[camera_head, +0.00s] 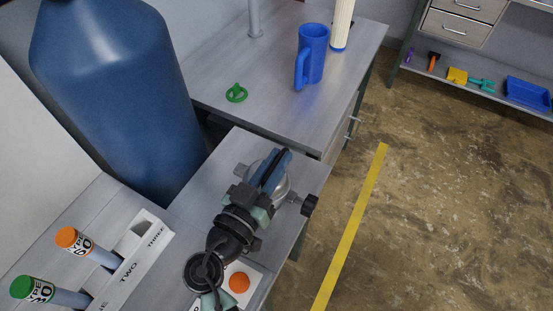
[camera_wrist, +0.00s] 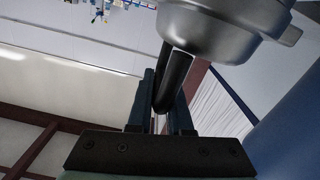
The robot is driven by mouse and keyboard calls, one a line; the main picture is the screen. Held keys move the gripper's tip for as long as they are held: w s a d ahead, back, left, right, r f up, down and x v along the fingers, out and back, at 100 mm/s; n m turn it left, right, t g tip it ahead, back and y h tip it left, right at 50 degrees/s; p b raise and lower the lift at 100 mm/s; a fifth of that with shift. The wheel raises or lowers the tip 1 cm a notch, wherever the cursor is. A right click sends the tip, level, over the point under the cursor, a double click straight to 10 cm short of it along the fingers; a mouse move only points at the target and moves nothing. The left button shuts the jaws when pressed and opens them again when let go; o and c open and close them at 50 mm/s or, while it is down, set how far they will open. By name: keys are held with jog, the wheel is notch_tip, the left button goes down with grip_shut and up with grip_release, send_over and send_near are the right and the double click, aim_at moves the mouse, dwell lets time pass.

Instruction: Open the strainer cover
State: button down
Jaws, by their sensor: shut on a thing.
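The strainer, a round silver metal body (camera_head: 283,187), stands on the grey table, mostly hidden under my arm in the head view. In the wrist view its silver underside or rim (camera_wrist: 225,32) fills the upper right. A black bar-like handle (camera_wrist: 176,75) comes down from the metal body between my fingers. My gripper (camera_wrist: 166,108), with blue fingers, is shut on this black handle. In the head view my gripper (camera_head: 275,168) lies over the strainer. I cannot tell from these views whether the cover is raised.
A black knob (camera_head: 309,205) sticks out at the strainer's right. A blue jug (camera_head: 312,55) and a green ring-shaped part (camera_head: 236,93) are on the rear table. A big blue tank (camera_head: 110,90) stands at left. Orange- and green-capped tubes (camera_head: 75,240) are front left. The floor at right is clear.

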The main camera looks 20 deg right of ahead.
jog(key=shift+a+r, duration=0.1)
jog(key=shift+r, duration=0.05)
dwell(0.7)
jog(key=shift+w+a+r+n, duration=0.35)
jog(key=shift+w+r+n, duration=0.2)
jog(key=shift+n, duration=0.25)
jog(key=w+a+r+n, duration=0.3)
jog(key=w+a+n, duration=0.2)
jog(key=w+n, duration=0.25)
jog(key=w+a+f+n+b, duration=0.5)
jog(key=w+a+f+n, duration=0.1)
jog(key=n, duration=0.5)
jog(key=shift+w+a, duration=0.3)
jog(key=shift+w, duration=0.35)
jog(key=shift+f, duration=0.1)
jog(key=c, duration=0.8)
grip_release()
jog(key=shift+c, duration=0.2)
notch_tip(320, 180, up, 10)
jog(key=shift+p, duration=0.3)
